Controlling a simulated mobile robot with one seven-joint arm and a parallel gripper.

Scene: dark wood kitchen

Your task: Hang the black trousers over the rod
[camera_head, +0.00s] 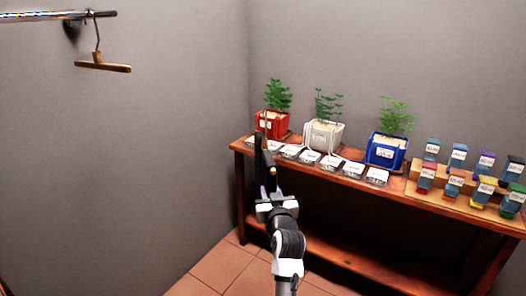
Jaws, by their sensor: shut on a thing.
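A metal rod (45,15) runs from the left edge at the upper left, near the wall. A wooden hanger (103,66) hangs from it by a hook, with nothing on its bar. My gripper (270,190) is at the middle, well below and right of the rod. It is shut on a narrow, upright dark-and-brown piece (265,160). The piece looks like a hanger seen edge-on, but I cannot tell for sure. I cannot make out any black trousers.
A wooden table (240,146) stands behind my gripper. It holds red (271,124), white (323,134) and blue (386,150) plant pots, small labelled boxes (331,163), and a stepped stand (425,199) of coloured items. The space below the rod is clear.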

